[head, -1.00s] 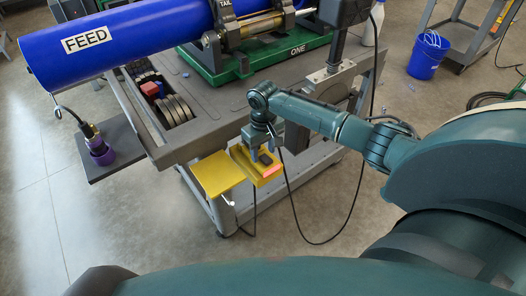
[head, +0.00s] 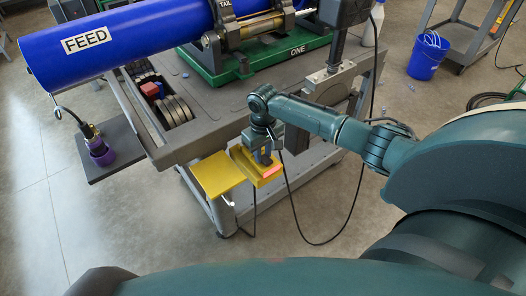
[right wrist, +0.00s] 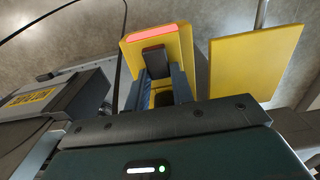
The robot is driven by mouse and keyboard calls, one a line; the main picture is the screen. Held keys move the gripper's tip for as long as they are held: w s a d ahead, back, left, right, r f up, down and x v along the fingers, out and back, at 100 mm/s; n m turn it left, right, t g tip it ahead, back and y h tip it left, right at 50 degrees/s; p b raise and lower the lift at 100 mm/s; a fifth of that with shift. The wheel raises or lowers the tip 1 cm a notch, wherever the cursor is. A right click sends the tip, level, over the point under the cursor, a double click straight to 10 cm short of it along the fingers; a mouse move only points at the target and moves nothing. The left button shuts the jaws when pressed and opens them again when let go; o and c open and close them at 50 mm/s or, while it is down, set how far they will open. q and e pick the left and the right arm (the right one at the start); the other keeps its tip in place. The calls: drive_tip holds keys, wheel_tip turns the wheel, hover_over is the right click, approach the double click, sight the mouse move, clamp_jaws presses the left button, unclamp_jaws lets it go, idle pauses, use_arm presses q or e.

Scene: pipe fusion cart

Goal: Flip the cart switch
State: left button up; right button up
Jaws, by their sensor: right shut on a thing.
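The yellow switch box (head: 250,165) with a red lit strip is on the near side of the cart (head: 205,140). In the right wrist view the box (right wrist: 182,45) has a black switch (right wrist: 153,56) below its red strip. A flat yellow plate (head: 217,174) is beside the box, to its left in the head view. My right gripper (head: 265,158) points down at the box. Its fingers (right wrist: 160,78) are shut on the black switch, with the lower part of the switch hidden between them. My left gripper is not in view.
A blue pipe marked FEED (head: 120,45) and a green frame (head: 255,62) are on the cart top. A black cable (head: 300,225) hangs in a loop beside my right arm. A blue bucket (head: 425,60) stands at the upper right. The floor in front is open.

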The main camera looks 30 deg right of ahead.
drive_tip(key=shift+s+r+t+p, duration=0.15)
drive_tip(key=shift+r+t+p, duration=0.15)
drive_tip(key=shift+p, duration=0.55)
drive_tip(key=shift+s+r+t+p, duration=0.15)
drive_tip(key=shift+t+p, duration=0.15)
drive_tip(key=shift+p, duration=0.55)
drive_tip(key=shift+s+t+p, duration=0.1)
drive_tip(key=shift+t+p, duration=0.3)
drive_tip(key=shift+p, duration=0.25)
drive_tip(key=shift+s+f+t+p, duration=0.1)
drive_tip(key=shift+f+t+p, duration=0.1)
drive_tip(key=shift+t+p, duration=0.6)
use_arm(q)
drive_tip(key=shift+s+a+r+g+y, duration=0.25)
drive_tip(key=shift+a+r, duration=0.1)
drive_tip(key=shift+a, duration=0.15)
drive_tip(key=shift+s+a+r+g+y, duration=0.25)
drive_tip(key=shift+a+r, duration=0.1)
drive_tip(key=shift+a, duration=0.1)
use_arm(e)
drive_tip(key=o, duration=1)
